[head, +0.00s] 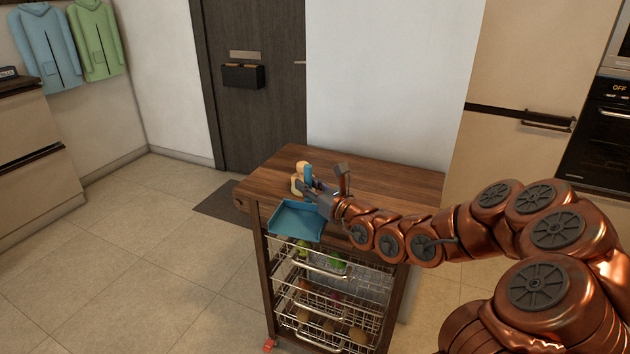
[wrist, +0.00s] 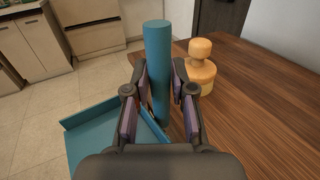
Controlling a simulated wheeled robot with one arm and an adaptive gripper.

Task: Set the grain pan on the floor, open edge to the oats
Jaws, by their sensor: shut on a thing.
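The grain pan is a blue dustpan-like pan (head: 296,221) with a round upright handle. It is at the front left corner of the wooden trolley top in the head view. In the wrist view the handle (wrist: 158,62) stands between my fingers and the flat pan (wrist: 108,132) spreads to the left below. My gripper (head: 318,190) is shut on the handle; it also shows in the wrist view (wrist: 160,90). The pan overhangs the trolley edge; whether it touches the top is unclear. I cannot make out any oats on the floor.
The wooden trolley (head: 395,188) has wire baskets (head: 325,290) of produce below. A turned wooden object (wrist: 201,68) stands on its top close to the handle. A dark mat (head: 217,200) lies before the door. Tiled floor (head: 140,250) at left is clear.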

